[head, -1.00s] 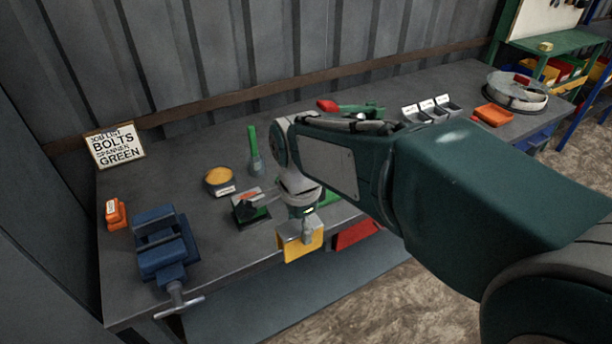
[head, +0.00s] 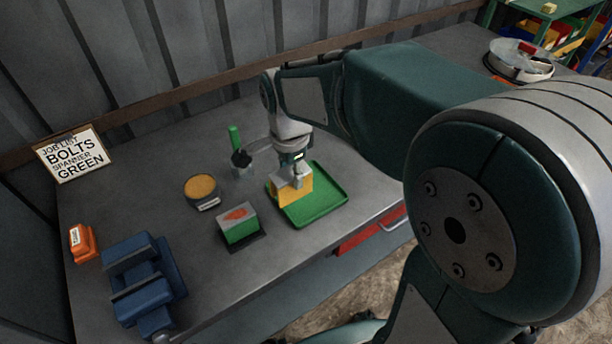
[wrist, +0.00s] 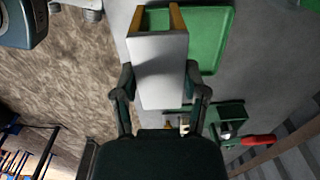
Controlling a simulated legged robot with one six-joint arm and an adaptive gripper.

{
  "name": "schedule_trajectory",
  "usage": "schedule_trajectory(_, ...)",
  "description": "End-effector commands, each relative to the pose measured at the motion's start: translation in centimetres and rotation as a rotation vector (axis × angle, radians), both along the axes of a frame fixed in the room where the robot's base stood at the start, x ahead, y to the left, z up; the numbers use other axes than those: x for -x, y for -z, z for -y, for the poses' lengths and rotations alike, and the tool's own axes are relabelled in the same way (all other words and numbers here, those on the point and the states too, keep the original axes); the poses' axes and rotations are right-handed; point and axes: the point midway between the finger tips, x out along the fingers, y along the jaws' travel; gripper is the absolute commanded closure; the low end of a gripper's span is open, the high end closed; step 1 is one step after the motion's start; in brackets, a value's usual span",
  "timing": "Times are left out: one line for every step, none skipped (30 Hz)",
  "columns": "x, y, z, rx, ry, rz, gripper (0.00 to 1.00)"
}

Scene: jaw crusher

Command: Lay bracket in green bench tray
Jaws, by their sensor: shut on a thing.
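My gripper (head: 294,168) is shut on the bracket (head: 292,188), a yellow and pale grey angled piece. In the head view the bracket hangs over the left part of the green tray (head: 325,210) on the bench. I cannot tell whether it touches the tray. In the wrist view the bracket's pale face (wrist: 158,68) lies between the fingers of my gripper (wrist: 159,95), with yellow edges beyond. The green tray (wrist: 213,40) shows beyond and to the right of it there.
Left of the tray are a green and grey box (head: 238,225), a yellow-topped round dish (head: 201,188) and a green-handled tool (head: 236,140). A blue vise (head: 142,275) and an orange item (head: 82,243) stand further left. A sign (head: 72,153) leans at the back.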

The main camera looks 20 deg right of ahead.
Motion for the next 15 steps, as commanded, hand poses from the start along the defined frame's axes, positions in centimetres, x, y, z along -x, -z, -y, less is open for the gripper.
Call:
schedule_trajectory(-0.9,0.5,0.7,0.001,0.005,-0.002,1.0)
schedule_trajectory(-1.3,0.7,1.0,0.0,0.005,-0.001,1.0)
schedule_trajectory(-2.0,1.1,1.5,0.0,0.004,-0.001,1.0)
schedule_trajectory(-2.4,1.3,1.8,0.0,0.004,-0.001,1.0)
schedule_trajectory(-2.9,1.6,2.2,0.0,0.004,-0.001,1.0)
schedule_trajectory(-3.6,2.0,2.7,0.0,0.004,0.0,1.0)
schedule_trajectory(-3.8,2.5,2.9,0.0,0.003,-0.003,1.0)
schedule_trajectory(-4.1,3.0,3.1,0.0,0.003,-0.003,1.0)
schedule_trajectory(-4.5,3.7,3.4,0.0,0.002,-0.003,1.0)
schedule_trajectory(-4.8,4.2,3.7,0.0,0.002,-0.003,1.0)
schedule_trajectory(-5.2,4.7,3.9,0.0,0.002,-0.002,1.0)
schedule_trajectory(-5.6,5.2,4.2,-0.001,0.002,-0.001,1.0)
schedule_trajectory(-5.8,5.6,4.4,-0.001,0.002,-0.001,1.0)
schedule_trajectory(-6.0,5.9,4.6,0.0,0.001,0.0,1.0)
schedule_trajectory(-6.3,6.2,4.7,0.0,0.001,0.0,1.0)
